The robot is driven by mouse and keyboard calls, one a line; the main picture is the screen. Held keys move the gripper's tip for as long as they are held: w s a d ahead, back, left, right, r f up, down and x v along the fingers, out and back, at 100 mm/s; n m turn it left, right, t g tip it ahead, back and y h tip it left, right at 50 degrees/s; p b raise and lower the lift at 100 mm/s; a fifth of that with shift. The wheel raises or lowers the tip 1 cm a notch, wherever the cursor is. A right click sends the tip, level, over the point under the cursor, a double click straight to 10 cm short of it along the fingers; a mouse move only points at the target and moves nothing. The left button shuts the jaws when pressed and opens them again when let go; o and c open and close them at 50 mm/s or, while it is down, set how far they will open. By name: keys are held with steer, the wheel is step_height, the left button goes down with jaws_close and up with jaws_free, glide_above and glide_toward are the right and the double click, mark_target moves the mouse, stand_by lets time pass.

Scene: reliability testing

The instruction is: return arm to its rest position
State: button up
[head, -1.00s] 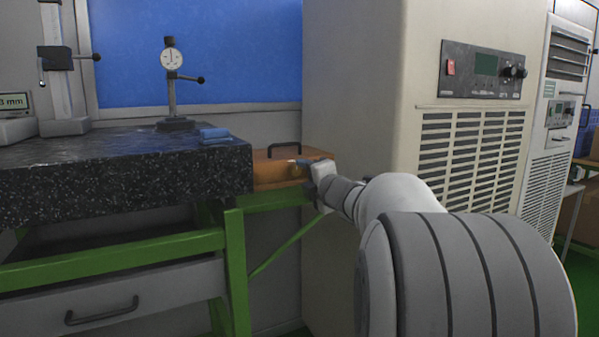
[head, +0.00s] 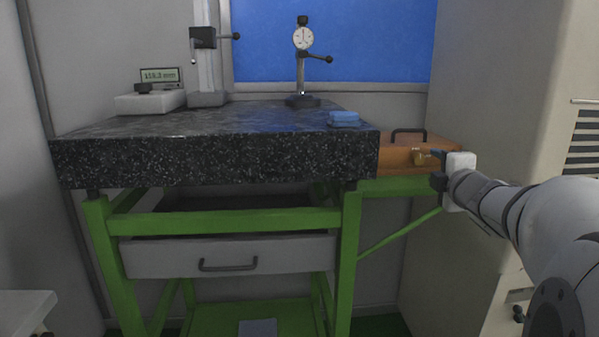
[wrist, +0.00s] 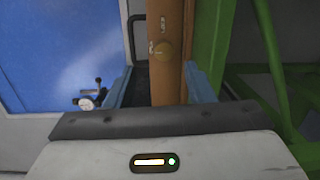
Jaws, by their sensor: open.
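My gripper (head: 437,155) is at the end of my outstretched arm at the right of the head view, in front of the orange-brown wooden case (head: 397,158). In the wrist view its two blue fingers stand apart with the gap (wrist: 161,88) between them empty. I cannot tell how far the fingertips are from the case.
A dark granite table (head: 210,157) on a green frame stands left of the gripper. It holds a dial gauge stand (head: 301,70), a height gauge (head: 205,60) and a blue block (head: 344,119). A tall beige cabinet (head: 490,90) rises close behind my arm.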

steer(key=s+a+m+g+p, duration=0.5)
steer(key=s+a+m+p, duration=0.1)
steer(key=s+p, duration=0.2)
steer(key=s+a+r+m+g+p, duration=0.1)
steer(key=s+a+m+g+p, duration=0.4)
steer(key=s+p, duration=0.3)
steer(key=s+a+m+g+y+p, duration=0.1)
steer(key=s+a+m+g+p, duration=0.4)
steer(key=s, duration=0.6)
steer(key=a+m+p, duration=0.2)
steer(key=p, duration=0.1)
steer(key=shift+s+a+r+p, duration=0.25)
steer(key=shift+a+p, duration=0.05)
steer(key=shift+a, duration=0.1)
steer(key=shift+c, duration=0.4)
